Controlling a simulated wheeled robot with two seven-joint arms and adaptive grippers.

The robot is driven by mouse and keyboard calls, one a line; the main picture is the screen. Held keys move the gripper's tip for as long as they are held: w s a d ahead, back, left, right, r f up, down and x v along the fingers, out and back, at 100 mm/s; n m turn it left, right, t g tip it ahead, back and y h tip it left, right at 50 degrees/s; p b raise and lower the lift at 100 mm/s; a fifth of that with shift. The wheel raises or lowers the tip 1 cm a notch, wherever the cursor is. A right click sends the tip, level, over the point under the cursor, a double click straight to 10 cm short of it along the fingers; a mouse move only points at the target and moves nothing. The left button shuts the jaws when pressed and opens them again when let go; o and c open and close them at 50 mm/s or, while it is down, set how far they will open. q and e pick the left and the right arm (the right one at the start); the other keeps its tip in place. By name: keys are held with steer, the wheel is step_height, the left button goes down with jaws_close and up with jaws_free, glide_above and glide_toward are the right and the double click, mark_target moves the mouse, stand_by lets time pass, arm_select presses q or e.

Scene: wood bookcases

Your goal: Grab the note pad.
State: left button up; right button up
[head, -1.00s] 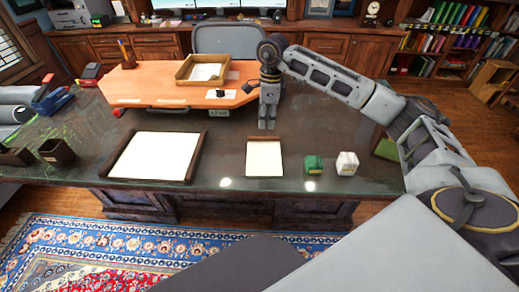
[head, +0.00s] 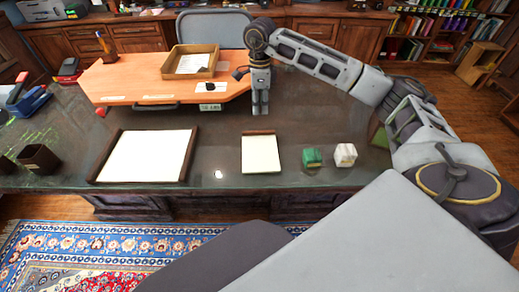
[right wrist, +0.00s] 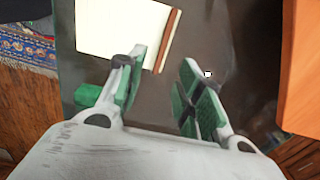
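The note pad (head: 261,156) is a small white pad with a brown strip along its far edge, lying flat on the dark desk. It also shows in the right wrist view (right wrist: 115,28), up and left of the fingers. My right gripper (head: 260,110) points down just beyond the pad's brown edge, apart from it. In the right wrist view its two fingers (right wrist: 163,82) are spread with nothing between them. My left gripper is not in view.
A larger white desk pad (head: 145,156) lies to the left. Behind the gripper is a raised orange wood top (head: 130,82) with a paper tray (head: 218,68).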

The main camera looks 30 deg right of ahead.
glide_above(260, 131)
steer(key=f, duration=0.7)
steer(key=shift+s+a+f, duration=0.1)
steer(key=shift+s+a, duration=0.1)
steer(key=shift+s, duration=0.1)
steer(key=shift+f+b, duration=0.2)
steer(key=shift+b, duration=0.1)
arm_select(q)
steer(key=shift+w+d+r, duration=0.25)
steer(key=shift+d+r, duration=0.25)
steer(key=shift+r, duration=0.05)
arm_select(e)
steer(key=shift+f, duration=0.1)
steer(key=shift+w+d+f, duration=0.1)
steer(key=shift+f, duration=0.4)
steer(key=shift+w+d+f, duration=0.1)
steer(key=shift+w+f, duration=0.1)
steer(key=shift+f, duration=1.75)
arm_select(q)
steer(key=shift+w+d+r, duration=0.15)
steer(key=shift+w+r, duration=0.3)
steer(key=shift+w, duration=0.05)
arm_select(e)
jaws_close()
